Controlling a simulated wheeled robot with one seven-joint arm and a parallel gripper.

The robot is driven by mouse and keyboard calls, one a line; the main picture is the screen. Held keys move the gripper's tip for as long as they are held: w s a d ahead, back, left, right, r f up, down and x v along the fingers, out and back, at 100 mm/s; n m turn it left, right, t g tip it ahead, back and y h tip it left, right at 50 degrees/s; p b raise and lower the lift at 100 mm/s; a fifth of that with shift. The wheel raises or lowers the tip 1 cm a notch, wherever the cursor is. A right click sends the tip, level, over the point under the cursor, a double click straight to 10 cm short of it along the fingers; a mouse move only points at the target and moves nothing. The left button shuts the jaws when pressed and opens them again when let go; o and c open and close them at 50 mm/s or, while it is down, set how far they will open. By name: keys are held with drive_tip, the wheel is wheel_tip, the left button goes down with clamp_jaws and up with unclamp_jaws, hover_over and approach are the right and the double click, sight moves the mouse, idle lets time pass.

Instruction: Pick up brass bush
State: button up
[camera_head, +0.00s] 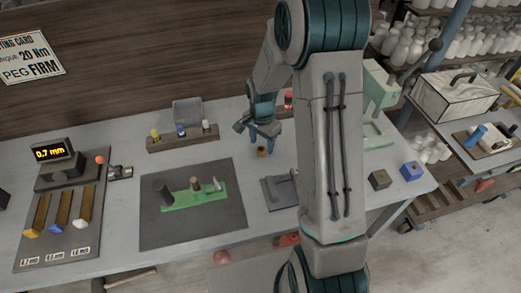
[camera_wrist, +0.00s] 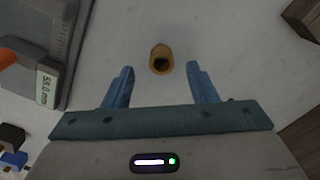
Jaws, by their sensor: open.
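The brass bush (camera_head: 262,152) is a small yellow-brown hollow cylinder on the light grey bench top, near the middle of the head view. In the wrist view the brass bush (camera_wrist: 161,59) lies just beyond the line of the fingertips and between them, with its dark bore showing. My gripper (camera_head: 265,136) is above and close to it in the head view. In the wrist view my gripper (camera_wrist: 160,72) has its two blue fingers well apart, with nothing between them touching. The gap in height between fingers and bush is hard to tell.
A wooden rack (camera_head: 183,141) with several coloured-top pieces stands behind left. A dark mat (camera_head: 165,232) with a green base (camera_head: 187,201) is at front left. A grey plate (camera_head: 278,193) lies in front, partly behind my arm. Two blocks (camera_head: 379,179) (camera_head: 411,171) sit at right.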

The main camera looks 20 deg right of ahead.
sight(261, 147)
drive_tip(key=shift+f, duration=1.5)
drive_tip(key=shift+a, duration=0.1)
drive_tip(key=c, duration=1.1)
drive_tip(key=shift+w+r, duration=0.1)
